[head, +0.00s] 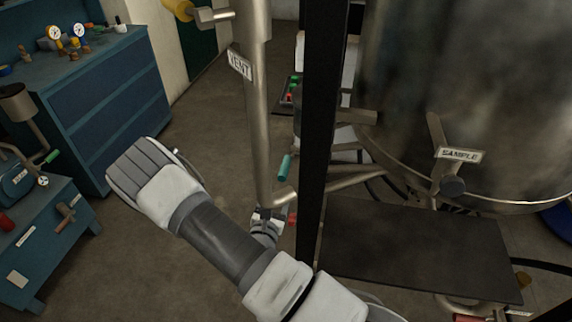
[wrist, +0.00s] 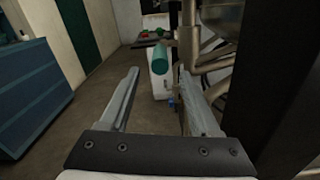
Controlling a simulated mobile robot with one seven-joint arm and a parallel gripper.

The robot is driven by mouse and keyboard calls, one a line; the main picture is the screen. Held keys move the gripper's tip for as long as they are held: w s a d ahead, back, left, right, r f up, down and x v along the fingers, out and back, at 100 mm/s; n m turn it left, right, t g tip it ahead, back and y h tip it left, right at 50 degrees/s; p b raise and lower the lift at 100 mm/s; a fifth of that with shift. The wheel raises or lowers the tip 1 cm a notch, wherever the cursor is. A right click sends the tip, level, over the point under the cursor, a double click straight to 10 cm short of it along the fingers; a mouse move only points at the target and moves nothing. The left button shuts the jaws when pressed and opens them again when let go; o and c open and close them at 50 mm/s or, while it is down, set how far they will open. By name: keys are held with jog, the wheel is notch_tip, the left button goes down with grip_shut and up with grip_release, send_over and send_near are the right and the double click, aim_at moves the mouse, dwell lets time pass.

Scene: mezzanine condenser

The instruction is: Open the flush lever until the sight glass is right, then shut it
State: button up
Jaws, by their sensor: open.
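A teal handle (head: 285,167) shows beside the lower vertical pipe in the head view; no label is readable on it, so I cannot tell if it is the flush lever. In the wrist view the teal handle (wrist: 160,59) appears end-on between and beyond the fingertips of my gripper (wrist: 158,70). My gripper is open, with nothing between its fingers; I cannot tell the remaining distance to the handle. In the head view my arm crosses the lower middle and hides part of the scene. I cannot make out the sight glass in either view.
A pipe labelled VENT (head: 240,66) and a dark upright post (head: 325,130) stand close by. A large metal tank (head: 465,90) with a SAMPLE tag (head: 460,155) is right, above a dark plate (head: 415,250). Blue cabinets (head: 110,90) stand left.

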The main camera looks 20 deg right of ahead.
aim_at(286, 165)
jog(key=x, duration=1)
jog(key=shift+w+d, duration=0.25)
jog(key=shift+w, duration=0.1)
grip_shut()
dwell(0.8)
